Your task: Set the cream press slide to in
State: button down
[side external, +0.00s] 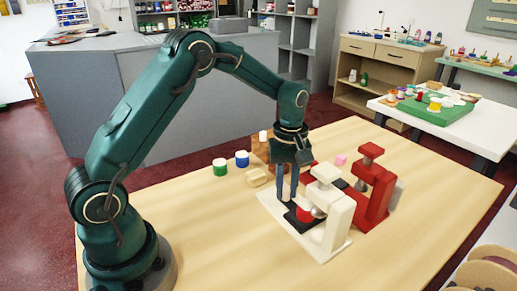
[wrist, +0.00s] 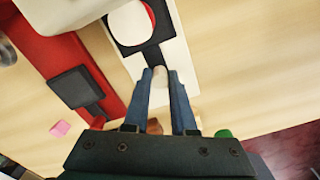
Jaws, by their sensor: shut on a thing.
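The cream press (side external: 334,217) stands on its pale base on the wooden table. Its black slide (side external: 292,217) carries a red round piece (side external: 305,213), which sits by the press head. In the wrist view the black slide (wrist: 153,56) runs from the press toward my fingers, and the press head covers much of the red piece (wrist: 150,14). My gripper (side external: 286,198) points down at the slide's outer end. In the wrist view my gripper (wrist: 160,82) is shut on the slide's pale knob (wrist: 160,75), between its blue-grey fingers.
A red press (side external: 374,190) stands right beside the cream one, its dark slide (wrist: 80,86) sticking out. The table's front left is clear.

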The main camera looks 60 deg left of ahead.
jog(key=shift+d, duration=2.1)
jog(key=c, duration=0.7)
grip_release()
jog(key=shift+a, duration=0.1)
jog(key=shift+r, duration=2.6)
